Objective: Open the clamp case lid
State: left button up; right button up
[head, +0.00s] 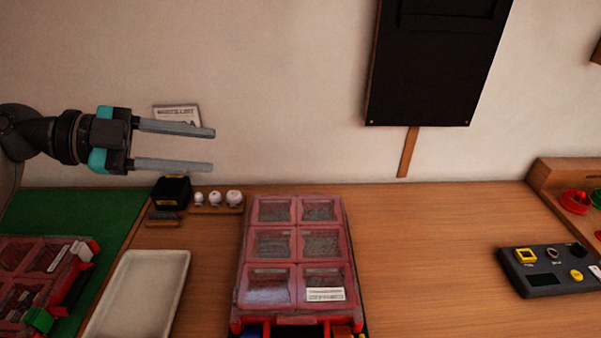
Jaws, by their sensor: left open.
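A red organizer case (296,245) with a clear, compartmented lid lies in the middle of the table, with a white label near its front right. A second, similar red case (40,275) sits on the green mat at the lower left, cut off by the picture edge; a green part shows at its front. Both lids look shut. I cannot tell which is the clamp case, as the labels are too small to read. My left gripper (212,150) is open and empty, its fingers pointing right, apart from both cases. My right gripper is out of view.
A white tray (180,262) lies between the cases. A black box (171,191) and small white knobs (215,198) stand behind it. A dark control panel (549,270) lies at the right, near a wooden rack (545,176). The table right of the middle case is clear.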

pick_arm(q)
jog(key=p+x, duration=0.4)
jog(key=x, duration=1.1)
grip_shut()
jog(key=c, duration=0.7)
grip_release()
jog(key=o, duration=0.7)
